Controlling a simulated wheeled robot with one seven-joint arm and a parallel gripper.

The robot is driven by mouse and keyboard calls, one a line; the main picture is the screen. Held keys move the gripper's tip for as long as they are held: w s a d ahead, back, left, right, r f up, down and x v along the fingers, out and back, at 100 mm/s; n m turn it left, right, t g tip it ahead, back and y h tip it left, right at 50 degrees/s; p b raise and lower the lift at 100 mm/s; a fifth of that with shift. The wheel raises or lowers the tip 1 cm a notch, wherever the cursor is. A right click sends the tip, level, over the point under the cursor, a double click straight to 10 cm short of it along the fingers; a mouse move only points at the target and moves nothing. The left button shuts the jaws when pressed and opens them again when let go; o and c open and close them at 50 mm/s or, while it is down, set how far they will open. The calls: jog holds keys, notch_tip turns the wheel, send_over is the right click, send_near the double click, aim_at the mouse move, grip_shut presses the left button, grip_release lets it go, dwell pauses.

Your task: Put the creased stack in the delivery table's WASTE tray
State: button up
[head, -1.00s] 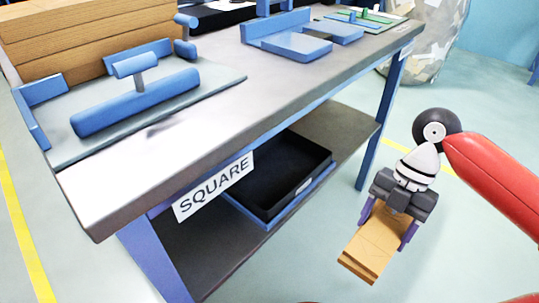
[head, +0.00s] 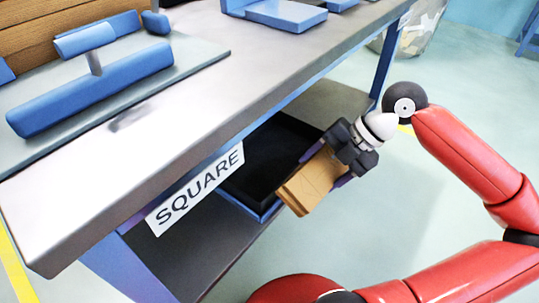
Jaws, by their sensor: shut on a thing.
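My gripper (head: 322,168) is shut on a brown stack (head: 312,183), gripping it between its two purple fingers. A thin line runs across the stack's face; I cannot tell whether it is a crease. The stack is tilted, beside the right front side of a black tray (head: 245,186) and overlapping it in this view. The tray sits on the lower shelf of the table, under a sign reading SQUARE (head: 197,190). No tray marked WASTE can be read in the head view.
The tabletop (head: 165,135) overhangs the tray and shelf. Blue fixtures (head: 95,90) stand on top. A blue table leg (head: 390,55) rises behind my gripper. A clear bin (head: 420,30) with scraps stands at the back.

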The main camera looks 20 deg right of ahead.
jog(key=w+a+f+b, duration=0.1)
jog(key=w+a, duration=0.1)
jog(key=w, duration=0.1)
jog(key=w+a+f, duration=0.2)
jog(key=w+a, duration=0.1)
jog(key=w+a+f+b, duration=0.1)
jog(key=w+a+f, duration=0.1)
jog(key=w, duration=0.2)
jog(key=shift+w+a+f+b, duration=0.1)
jog(key=shift+a+b, duration=0.2)
jog(key=shift+b, duration=0.05)
jog(key=shift+w+a+g+h, duration=0.35)
jog(key=shift+w+g+h, duration=0.2)
jog(key=shift+g+h, duration=0.3)
jog(key=shift+w+a+r+m+g+h, duration=0.1)
jog(key=shift+w+r+m+g+h, duration=0.15)
jog(key=shift+g+h, duration=0.3)
jog(key=shift+w+a+r+m+g+h, duration=0.1)
jog(key=shift+m+g+h, duration=0.25)
jog(key=shift+g, duration=0.35)
jog(key=shift+d+f, duration=0.1)
jog(key=shift+f, duration=0.2)
jog(key=shift+f, duration=0.1)
jog(key=shift+f, duration=0.45)
